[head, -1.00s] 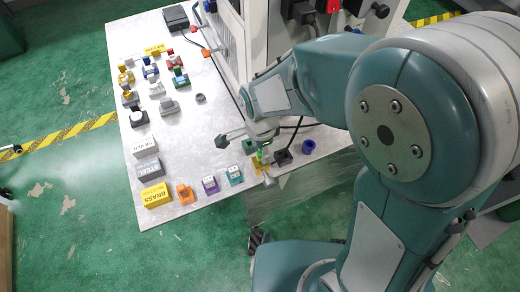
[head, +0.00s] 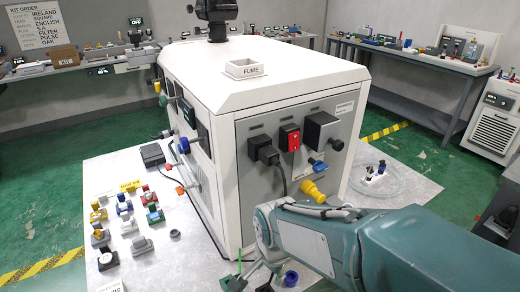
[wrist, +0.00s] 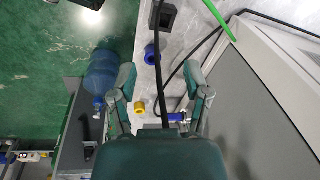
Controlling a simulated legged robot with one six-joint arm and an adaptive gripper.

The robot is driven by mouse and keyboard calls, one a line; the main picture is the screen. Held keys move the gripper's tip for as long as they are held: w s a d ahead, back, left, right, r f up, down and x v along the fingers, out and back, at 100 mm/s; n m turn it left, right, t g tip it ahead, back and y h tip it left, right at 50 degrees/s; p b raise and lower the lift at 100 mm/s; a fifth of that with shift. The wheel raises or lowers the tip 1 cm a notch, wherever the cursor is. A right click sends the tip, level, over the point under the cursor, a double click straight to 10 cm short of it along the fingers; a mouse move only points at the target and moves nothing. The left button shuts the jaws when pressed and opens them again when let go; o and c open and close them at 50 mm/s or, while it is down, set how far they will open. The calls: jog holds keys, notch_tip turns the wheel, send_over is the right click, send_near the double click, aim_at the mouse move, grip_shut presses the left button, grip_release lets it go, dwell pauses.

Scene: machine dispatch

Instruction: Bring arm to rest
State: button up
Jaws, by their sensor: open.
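My teal arm (head: 380,245) reaches in from the lower right of the head view, beside the white machine (head: 265,85). Its end is low in that view, where the fingers are hard to make out. In the wrist view my gripper (wrist: 162,78) is open, its two fingers spread apart with nothing held. A black cable (wrist: 159,60) runs through the gap in the picture. A blue ring (wrist: 150,54) and a yellow ring (wrist: 139,107) show between the fingers, apart from them.
The grey table (head: 75,205) carries several small coloured parts on the left. A yellow connector (head: 313,191) sticks out of the machine's side near my arm. A blue ring (head: 291,278) sits near the bottom edge. Green floor is open at far left.

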jog(key=s+d+r+n+t, duration=0.4)
jog(key=s+d+r+n, duration=0.4)
jog(key=d+r, duration=0.3)
jog(key=d, duration=0.2)
jog(key=shift+s+d+r+h, duration=0.3)
jog(key=shift+s+r, duration=0.05)
jog(key=shift+s, duration=0.05)
